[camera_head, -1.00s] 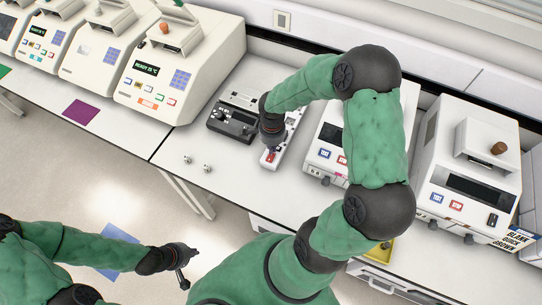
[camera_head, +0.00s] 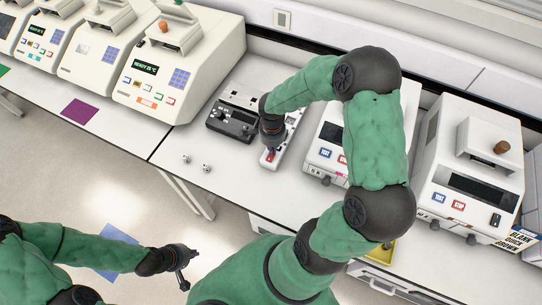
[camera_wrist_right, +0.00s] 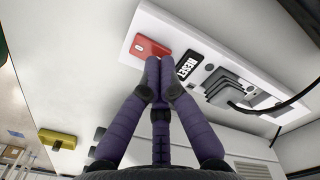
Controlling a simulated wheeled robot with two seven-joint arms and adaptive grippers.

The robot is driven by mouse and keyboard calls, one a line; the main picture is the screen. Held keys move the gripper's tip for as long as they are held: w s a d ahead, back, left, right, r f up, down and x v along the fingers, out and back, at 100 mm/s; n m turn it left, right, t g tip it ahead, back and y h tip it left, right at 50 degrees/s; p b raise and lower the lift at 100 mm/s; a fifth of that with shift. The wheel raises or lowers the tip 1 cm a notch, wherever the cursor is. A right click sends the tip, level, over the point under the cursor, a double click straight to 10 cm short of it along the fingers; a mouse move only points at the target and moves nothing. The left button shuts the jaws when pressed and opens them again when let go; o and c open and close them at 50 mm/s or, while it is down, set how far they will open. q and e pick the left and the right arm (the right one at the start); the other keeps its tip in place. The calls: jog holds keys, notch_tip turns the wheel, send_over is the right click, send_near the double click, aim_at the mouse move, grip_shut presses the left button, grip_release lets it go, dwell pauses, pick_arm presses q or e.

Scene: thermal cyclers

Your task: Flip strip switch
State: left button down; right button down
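The power strip (camera_head: 291,128) is a white bar on the bench, partly hidden by my right gripper. Its red switch (camera_head: 270,156) is at the near end. In the right wrist view the strip (camera_wrist_right: 206,46) shows the red switch (camera_wrist_right: 150,47), a black RESET label (camera_wrist_right: 188,65) and a plugged-in dark plug. My right gripper (camera_wrist_right: 160,62) has its fingers brought together and holds nothing. Its tips are at the edge of the red switch; I cannot tell whether they touch it. My left gripper (camera_head: 183,272) hangs low at the left, away from the bench; its finger state is unclear.
A dark device (camera_head: 231,122) stands left of the strip. Thermal cyclers stand on both sides, including a white one (camera_head: 470,165) at right. A black cable (camera_wrist_right: 275,108) runs from the plug.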

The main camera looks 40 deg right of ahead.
jog(key=shift+f+b, duration=0.6)
dwell(0.3)
jog(key=shift+r, duration=0.15)
jog(key=shift+r+p, duration=1.85)
jog(key=shift+r, duration=1.6)
